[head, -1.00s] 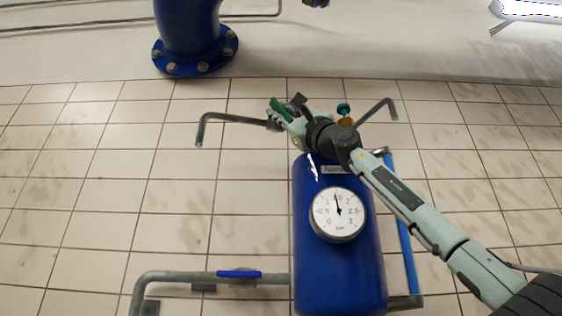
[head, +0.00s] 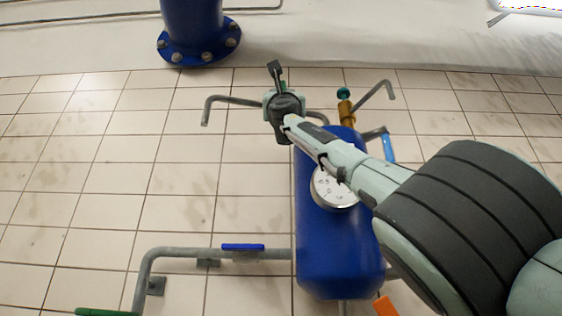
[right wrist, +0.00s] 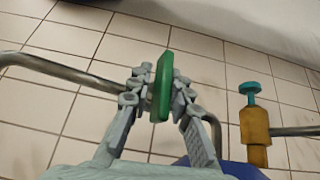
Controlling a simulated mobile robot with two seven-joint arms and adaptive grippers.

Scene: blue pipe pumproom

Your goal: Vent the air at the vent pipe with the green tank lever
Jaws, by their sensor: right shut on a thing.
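The green tank lever (right wrist: 162,86) stands between the fingers of my right gripper (right wrist: 160,88) in the right wrist view, and the fingers are shut on it. In the head view my right gripper (head: 279,84) is above and left of the blue tank (head: 338,245) and mostly hides the lever. The grey vent pipe (head: 228,99) runs left from there to a downturned end. It also shows in the right wrist view (right wrist: 60,70), passing behind the fingers. My left gripper is in neither view.
A brass valve with a teal knob (head: 344,95) and a bent pipe stands right of the gripper. My right arm partly covers the gauge (head: 330,188). A lower pipe (head: 170,252) carries a blue lever (head: 243,247). Tiled floor lies open at left.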

